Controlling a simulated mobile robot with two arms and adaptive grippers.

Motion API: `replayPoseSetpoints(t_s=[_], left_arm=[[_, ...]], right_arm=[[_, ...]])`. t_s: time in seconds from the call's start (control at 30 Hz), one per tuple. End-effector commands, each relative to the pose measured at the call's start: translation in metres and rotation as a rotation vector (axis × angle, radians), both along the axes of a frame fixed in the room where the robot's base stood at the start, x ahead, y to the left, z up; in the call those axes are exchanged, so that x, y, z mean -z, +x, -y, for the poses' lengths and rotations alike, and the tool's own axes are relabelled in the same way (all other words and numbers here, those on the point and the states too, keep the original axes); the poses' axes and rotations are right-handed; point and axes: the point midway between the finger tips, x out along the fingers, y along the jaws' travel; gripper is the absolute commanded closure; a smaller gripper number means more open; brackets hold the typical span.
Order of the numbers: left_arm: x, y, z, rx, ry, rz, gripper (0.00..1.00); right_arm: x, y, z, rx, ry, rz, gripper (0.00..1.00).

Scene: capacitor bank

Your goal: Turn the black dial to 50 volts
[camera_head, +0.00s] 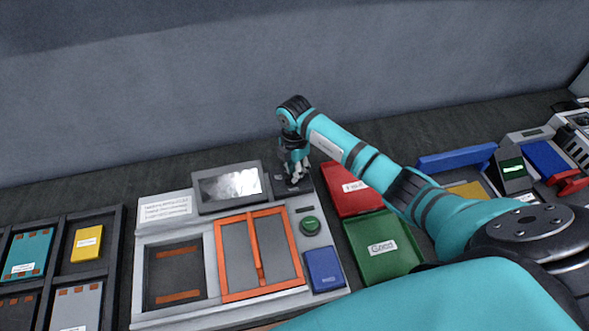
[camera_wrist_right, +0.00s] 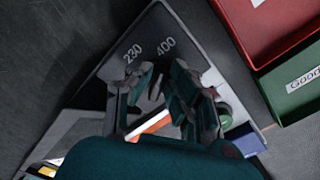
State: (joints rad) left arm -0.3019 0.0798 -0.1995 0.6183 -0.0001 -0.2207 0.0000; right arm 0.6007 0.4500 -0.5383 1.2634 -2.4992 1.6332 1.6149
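My right gripper (camera_head: 295,172) points down over the top right corner of the grey test station (camera_head: 213,310), where the black dial sits. In the right wrist view, the fingers of my right gripper (camera_wrist_right: 160,78) stand a little apart over a panel with the white numbers 230 and 400. A grey display (camera_head: 230,186) is left of the gripper. My left gripper is not in view.
A green button (camera_head: 310,225) and a blue block (camera_head: 324,268) are below the dial corner. An orange-framed cover (camera_head: 258,252) fills the station's middle. Red (camera_head: 345,200) and green (camera_head: 372,265) bins stand right. A dark divided tray (camera_head: 62,225) stands left.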

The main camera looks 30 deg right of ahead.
Motion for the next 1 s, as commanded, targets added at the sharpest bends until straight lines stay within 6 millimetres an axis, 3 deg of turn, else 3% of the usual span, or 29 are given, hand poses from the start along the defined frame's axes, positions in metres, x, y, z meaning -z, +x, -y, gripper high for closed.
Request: replayPoseSetpoints(t_s=[0.03,0.1,0.57,1.0], left_arm=[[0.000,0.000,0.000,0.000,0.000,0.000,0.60],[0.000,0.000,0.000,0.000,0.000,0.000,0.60],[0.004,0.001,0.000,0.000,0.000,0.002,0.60],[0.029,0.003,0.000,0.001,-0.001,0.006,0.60]], right_arm=[[0.000,0.000,0.000,0.000,0.000,0.000,0.91],[0.000,0.000,0.000,0.000,0.000,0.000,1.00],[0.000,0.001,0.001,-0.043,-0.003,0.001,1.00],[0.002,0.005,0.000,-0.365,-0.004,0.002,1.00]])
